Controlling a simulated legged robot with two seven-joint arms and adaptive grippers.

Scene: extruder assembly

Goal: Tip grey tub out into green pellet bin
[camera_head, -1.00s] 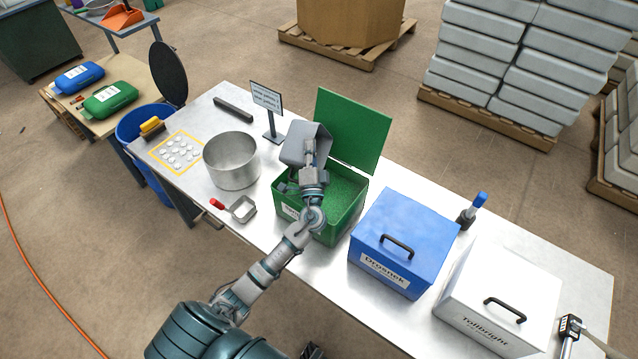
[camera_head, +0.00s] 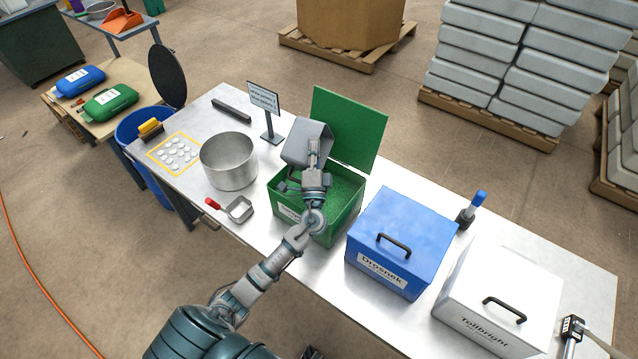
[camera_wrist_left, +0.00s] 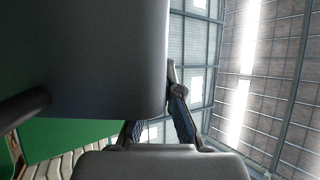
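The grey tub (camera_head: 304,143) is tilted above the back left part of the green pellet bin (camera_head: 290,216). The bin stands on the table with its green lid (camera_head: 348,130) raised behind, and green pellets (camera_head: 343,193) show inside. My left gripper (camera_head: 313,148) is at the tub's near side and appears shut on it. In the left wrist view the tub's dark wall (camera_wrist_left: 90,55) fills the upper left, beside my left fingers (camera_wrist_left: 158,115); the exact contact is hidden. The tub's mouth and contents cannot be seen.
A steel pot (camera_head: 229,162) and a red-handled square scoop (camera_head: 238,209) are left of the bin. A sign stand (camera_head: 268,110) is behind it. A closed blue box (camera_head: 405,235) and a white box (camera_head: 500,300) stand to the right.

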